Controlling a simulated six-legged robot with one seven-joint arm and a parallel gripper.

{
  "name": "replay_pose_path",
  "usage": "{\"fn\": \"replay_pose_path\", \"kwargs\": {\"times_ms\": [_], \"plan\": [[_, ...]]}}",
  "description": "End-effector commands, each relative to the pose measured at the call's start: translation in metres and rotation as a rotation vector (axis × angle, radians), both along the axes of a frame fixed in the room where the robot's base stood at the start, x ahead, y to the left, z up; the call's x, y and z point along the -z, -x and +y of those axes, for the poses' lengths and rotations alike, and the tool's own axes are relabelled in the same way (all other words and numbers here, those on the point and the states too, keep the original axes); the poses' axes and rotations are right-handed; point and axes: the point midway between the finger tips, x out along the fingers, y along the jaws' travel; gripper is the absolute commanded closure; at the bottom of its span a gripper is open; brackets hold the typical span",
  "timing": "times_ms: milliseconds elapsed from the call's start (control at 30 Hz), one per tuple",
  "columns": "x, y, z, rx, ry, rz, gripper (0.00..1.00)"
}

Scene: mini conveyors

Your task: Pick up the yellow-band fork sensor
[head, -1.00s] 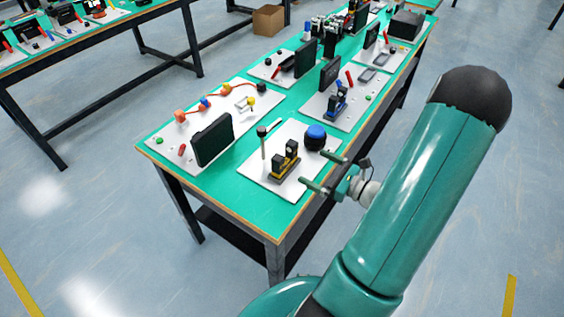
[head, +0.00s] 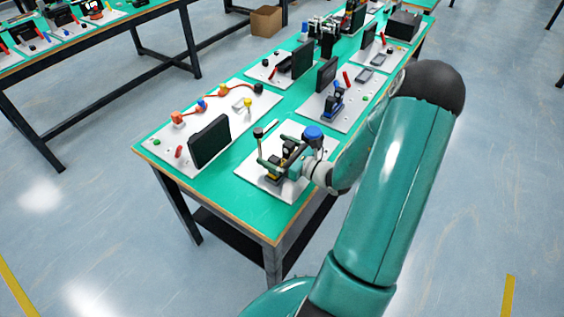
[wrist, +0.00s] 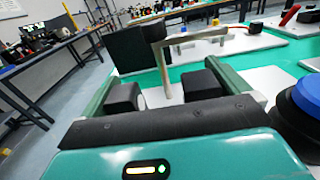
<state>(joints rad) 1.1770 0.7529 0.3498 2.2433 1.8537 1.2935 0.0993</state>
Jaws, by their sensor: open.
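The yellow-band fork sensor (head: 275,177) is a dark block with yellow on it, standing on the near white board (head: 279,195) of the green bench. In the head view my gripper (head: 279,163) is at the sensor, with its teal fingers over it and partly covering it. I cannot tell whether they touch it. In the wrist view my gripper (wrist: 160,90) is open, its two black pads wide apart. I cannot make out the sensor in the wrist view.
A blue knob (head: 313,133) stands close to my gripper; it also shows in the wrist view (wrist: 306,97). A thin upright post is just behind my gripper in the wrist view (wrist: 163,70). A black panel (head: 210,141) stands to the left.

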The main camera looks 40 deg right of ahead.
Motion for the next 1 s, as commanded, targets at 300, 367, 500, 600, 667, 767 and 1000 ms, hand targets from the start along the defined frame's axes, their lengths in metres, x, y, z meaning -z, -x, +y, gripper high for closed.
{"fn": "replay_pose_path", "kwargs": {"times_ms": [300, 367, 500, 600, 667, 767, 1000], "plan": [[0.000, -0.001, 0.000, 0.001, 0.001, 0.000, 0.20], [0.000, -0.001, 0.000, 0.001, 0.001, 0.000, 0.31], [0.000, -0.001, 0.000, 0.001, 0.001, 0.000, 0.35], [-0.001, -0.001, 0.000, 0.001, 0.001, 0.000, 0.35], [-0.001, -0.001, 0.000, 0.001, 0.001, 0.000, 0.35], [-0.005, -0.001, 0.000, 0.001, 0.003, -0.002, 0.35], [-0.028, -0.001, -0.001, 0.001, 0.005, -0.003, 0.35]]}}
